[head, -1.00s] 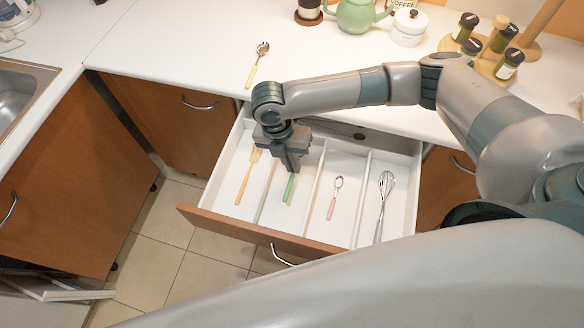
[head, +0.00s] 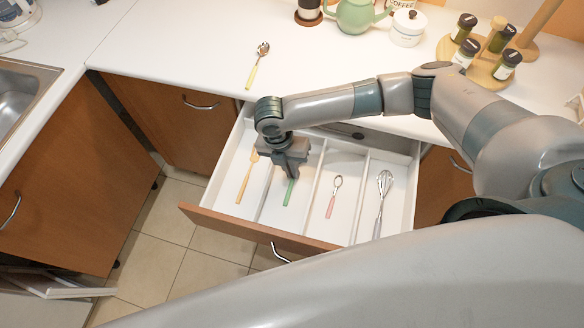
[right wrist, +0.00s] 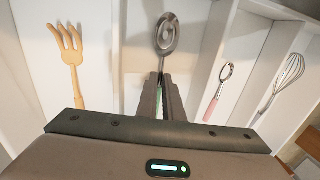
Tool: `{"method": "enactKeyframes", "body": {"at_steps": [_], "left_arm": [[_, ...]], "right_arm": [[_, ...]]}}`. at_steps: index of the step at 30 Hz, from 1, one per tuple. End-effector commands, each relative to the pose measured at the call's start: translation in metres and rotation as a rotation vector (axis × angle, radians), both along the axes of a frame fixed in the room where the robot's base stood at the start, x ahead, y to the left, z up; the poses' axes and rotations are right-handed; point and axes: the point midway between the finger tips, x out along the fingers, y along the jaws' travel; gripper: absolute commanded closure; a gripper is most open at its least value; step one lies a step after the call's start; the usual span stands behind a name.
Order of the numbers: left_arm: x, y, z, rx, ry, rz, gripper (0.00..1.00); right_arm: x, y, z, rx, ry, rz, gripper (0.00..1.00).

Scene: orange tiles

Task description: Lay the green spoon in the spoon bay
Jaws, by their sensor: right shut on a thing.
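The open drawer (head: 235,222) has several white bays side by side. My right gripper (head: 291,176) reaches down into the second bay from the left, shut on the green spoon (head: 288,192). The green handle points to the drawer front. In the right wrist view the spoon's metal bowl (right wrist: 167,35) lies ahead of the fingertips (right wrist: 160,82), over that bay's floor; I cannot tell if it touches. A yellow-handled fork (head: 247,178) lies in the leftmost bay. A small pink-handled spoon (head: 333,197) lies in the third bay. My left gripper is not in view.
A whisk (head: 382,203) lies in the rightmost bay. A yellow-handled spoon (head: 257,66) lies on the counter (head: 180,45) behind the drawer. A green teapot (head: 356,14), a white pot (head: 408,28) and a jar rack (head: 487,70) stand at the back. Thin dividers separate the bays.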

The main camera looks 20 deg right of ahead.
Motion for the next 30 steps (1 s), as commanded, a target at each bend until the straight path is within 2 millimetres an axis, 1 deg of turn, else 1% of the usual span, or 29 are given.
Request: {"method": "enactKeyframes", "body": {"at_steps": [5, 6, 7, 8, 24, 30], "left_arm": [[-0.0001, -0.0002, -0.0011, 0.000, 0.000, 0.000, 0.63], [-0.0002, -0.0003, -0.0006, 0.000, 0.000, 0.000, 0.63], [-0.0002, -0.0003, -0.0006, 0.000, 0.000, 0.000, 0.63], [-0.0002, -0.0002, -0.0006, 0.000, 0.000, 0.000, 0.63], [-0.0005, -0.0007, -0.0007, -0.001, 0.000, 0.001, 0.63], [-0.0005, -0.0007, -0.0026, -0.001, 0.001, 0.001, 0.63]], "right_arm": [[0.0000, 0.0000, -0.0033, 0.000, 0.000, 0.000, 1.00], [0.0001, 0.0000, -0.0025, 0.000, 0.000, 0.000, 0.84], [0.0001, 0.0000, -0.0025, 0.000, 0.000, 0.000, 0.76], [0.0001, 0.0000, -0.0025, 0.000, 0.000, 0.000, 0.74], [0.0004, 0.0011, -0.0022, 0.003, -0.002, 0.001, 0.74], [0.0018, 0.0022, 0.0065, 0.003, -0.002, 0.001, 0.74]]}}
